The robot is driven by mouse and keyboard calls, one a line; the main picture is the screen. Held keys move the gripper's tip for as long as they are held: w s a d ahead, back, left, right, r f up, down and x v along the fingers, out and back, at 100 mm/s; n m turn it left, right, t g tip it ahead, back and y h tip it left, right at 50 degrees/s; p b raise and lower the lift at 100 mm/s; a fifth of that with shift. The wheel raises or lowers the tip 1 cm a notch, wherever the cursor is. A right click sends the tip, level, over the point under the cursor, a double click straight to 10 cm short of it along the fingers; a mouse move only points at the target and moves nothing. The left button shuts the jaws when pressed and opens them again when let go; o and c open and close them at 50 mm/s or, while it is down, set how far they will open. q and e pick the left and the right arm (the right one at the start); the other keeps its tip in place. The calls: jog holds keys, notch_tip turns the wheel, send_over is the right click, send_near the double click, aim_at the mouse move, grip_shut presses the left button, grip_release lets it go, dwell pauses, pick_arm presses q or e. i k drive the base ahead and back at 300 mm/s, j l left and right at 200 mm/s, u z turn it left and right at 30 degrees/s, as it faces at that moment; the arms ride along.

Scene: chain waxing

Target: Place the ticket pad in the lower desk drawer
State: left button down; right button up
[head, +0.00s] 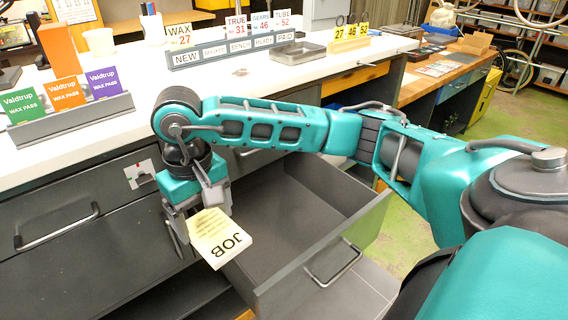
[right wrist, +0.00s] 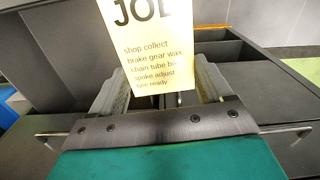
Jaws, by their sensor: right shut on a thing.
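The ticket pad (head: 219,238) is a pale yellow block marked "JOB". My right gripper (head: 200,207) is shut on it and holds it by one end, tilted, at the left side of an open drawer. In the right wrist view the pad (right wrist: 150,50) stands up between the two fingers (right wrist: 160,90) with its printed list facing the camera. The open grey drawer (head: 300,215) is pulled out under the bench and its visible floor is empty. The pad appears above or just beside the drawer's left wall; I cannot tell which. My left gripper is not in view.
The white bench top (head: 140,110) carries a rack of Valdtrup wax passes (head: 68,95), a sign rail (head: 240,50) and a shallow metal tray (head: 295,55). A closed drawer with a bar handle (head: 57,228) is at left. The open drawer's front has a handle (head: 335,265).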

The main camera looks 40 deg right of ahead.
aim_at(297, 225)
jog(key=i+l+z, duration=0.1)
jog(key=l, duration=0.35)
jog(key=i+l, duration=0.1)
jog(key=l, duration=0.35)
jog(key=i+l+z, duration=0.15)
jog(key=l, duration=0.3)
jog(key=k, duration=0.05)
